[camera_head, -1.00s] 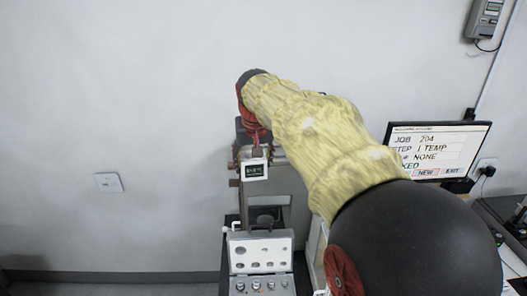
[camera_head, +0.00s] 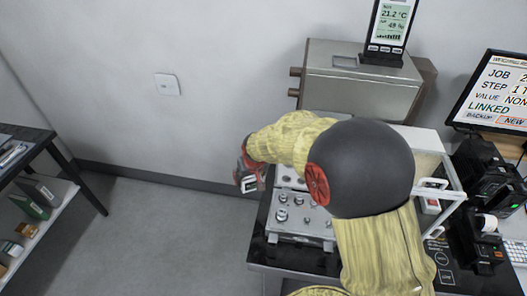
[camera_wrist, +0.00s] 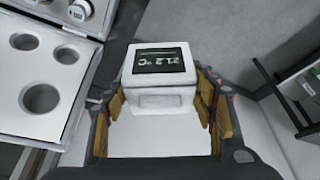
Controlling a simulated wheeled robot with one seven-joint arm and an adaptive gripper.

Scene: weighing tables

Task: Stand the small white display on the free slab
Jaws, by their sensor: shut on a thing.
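In the head view the display (camera_head: 249,184) hangs at the end of my arm, over the floor just left of the weighing table. The fingers stand on both sides of it. I cannot make out a free slab with certainty in either view.
An open case of weights (camera_head: 296,219) lies on the table (camera_head: 262,258), right of the display. A grey metal block (camera_head: 359,93) behind it bears a black-framed display (camera_head: 391,22). A monitor (camera_head: 497,90) stands right. A dark shelf table (camera_head: 62,165) stands left, with open floor between.

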